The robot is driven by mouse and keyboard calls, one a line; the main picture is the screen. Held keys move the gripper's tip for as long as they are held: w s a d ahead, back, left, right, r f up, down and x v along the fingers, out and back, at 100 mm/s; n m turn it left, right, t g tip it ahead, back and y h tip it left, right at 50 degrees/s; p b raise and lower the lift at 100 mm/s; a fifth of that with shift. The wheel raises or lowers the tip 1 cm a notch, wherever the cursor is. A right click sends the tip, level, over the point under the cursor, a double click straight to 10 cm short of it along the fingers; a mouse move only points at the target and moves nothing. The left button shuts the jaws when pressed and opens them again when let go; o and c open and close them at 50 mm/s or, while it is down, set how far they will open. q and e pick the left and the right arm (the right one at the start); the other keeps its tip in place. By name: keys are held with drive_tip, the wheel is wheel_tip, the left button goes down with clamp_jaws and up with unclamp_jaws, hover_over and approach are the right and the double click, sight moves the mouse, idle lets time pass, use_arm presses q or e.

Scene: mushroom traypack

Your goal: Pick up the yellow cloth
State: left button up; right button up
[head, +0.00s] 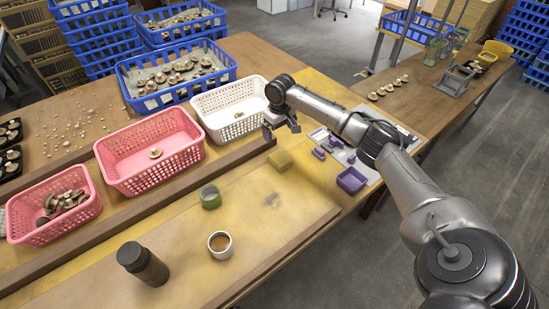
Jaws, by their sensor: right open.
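A small yellow pad, which looks like the folded yellow cloth (280,160), lies on the yellow-stained table in the head view, right of the middle. My right gripper (281,129) is open and empty. It appears just above the cloth in the picture, near the white basket's right end, with its fingers apart. I cannot tell its exact height over the table. My left gripper is not in view.
A white basket (226,125) and pink baskets (140,179) stand left of the gripper. A green-lidded jar (210,196), a coffee cup (220,245) and a dark bottle (143,264) stand in front. Purple items, including a small tray (351,181), lie to the right.

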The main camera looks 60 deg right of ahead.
wheel_tip(320, 180, down, 3)
drive_tip(key=b, duration=0.2)
hover_over(279, 158)
wheel_tip(279, 158, down, 6)
drive_tip(key=shift+r, duration=0.25)
drive_tip(key=shift+f+b, duration=0.55)
drive_tip(key=shift+f, duration=0.15)
wheel_tip(279, 158, down, 4)
drive_tip(key=shift+s+r+b, duration=0.1)
drive_tip(key=shift+s+b, duration=0.05)
drive_tip(key=shift+b, duration=0.7)
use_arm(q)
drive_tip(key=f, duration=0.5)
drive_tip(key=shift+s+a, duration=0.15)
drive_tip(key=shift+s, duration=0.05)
use_arm(e)
drive_tip(key=shift+c, duration=0.3)
drive_tip(key=c, duration=0.4)
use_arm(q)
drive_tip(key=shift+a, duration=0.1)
use_arm(e)
drive_tip(key=c, duration=0.6)
drive_tip(key=shift+o, duration=0.2)
drive_tip(key=shift+r, duration=0.15)
